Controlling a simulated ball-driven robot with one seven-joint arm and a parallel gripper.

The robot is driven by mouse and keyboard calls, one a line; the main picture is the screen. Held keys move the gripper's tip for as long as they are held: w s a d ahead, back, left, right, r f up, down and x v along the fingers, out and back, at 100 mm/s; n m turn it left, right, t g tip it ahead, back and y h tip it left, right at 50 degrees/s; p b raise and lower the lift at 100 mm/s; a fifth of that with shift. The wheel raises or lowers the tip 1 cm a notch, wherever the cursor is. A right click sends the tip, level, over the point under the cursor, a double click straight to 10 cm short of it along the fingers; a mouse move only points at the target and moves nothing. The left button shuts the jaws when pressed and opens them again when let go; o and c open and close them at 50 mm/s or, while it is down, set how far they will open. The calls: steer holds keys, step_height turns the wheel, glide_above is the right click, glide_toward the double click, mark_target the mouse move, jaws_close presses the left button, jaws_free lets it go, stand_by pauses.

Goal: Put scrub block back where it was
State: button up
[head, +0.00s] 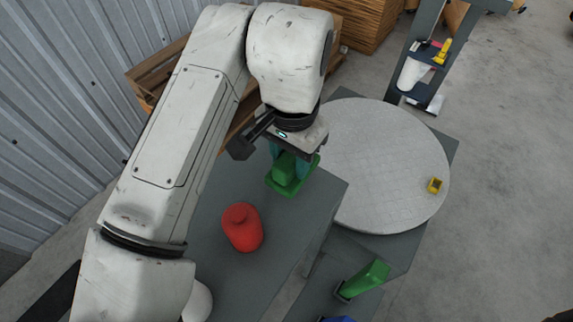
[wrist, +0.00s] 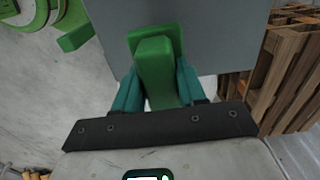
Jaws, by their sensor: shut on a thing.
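A green block with a flat base plate and a raised grip, which I take for the scrub block (head: 284,175), is at the far end of the grey table (head: 205,262). My gripper (head: 292,160) points down over it. In the wrist view, the teal fingers of my gripper (wrist: 158,90) are shut on the raised part of the scrub block (wrist: 154,62), one on each side. The plate of the block shows beyond the fingers. I cannot tell whether the block rests on the table or hangs just above it.
A red rounded object (head: 243,228) stands on the table. A green object (head: 365,280) sits lower at front right. Wooden pallets (head: 155,75) lie behind my arm.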

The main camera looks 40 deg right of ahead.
mark_target(287, 154)
steer(key=f, duration=0.2)
steer(key=f+p, duration=0.1)
steer(key=shift+w+a, duration=0.3)
steer(key=shift+f, duration=0.5)
steer(key=shift+f, duration=0.1)
steer(key=shift+f, duration=0.1)
steer(key=o, duration=1)
step_height(287, 154, up, 12)
steer(key=shift+r+b, duration=0.25)
steer(key=shift+b, duration=0.5)
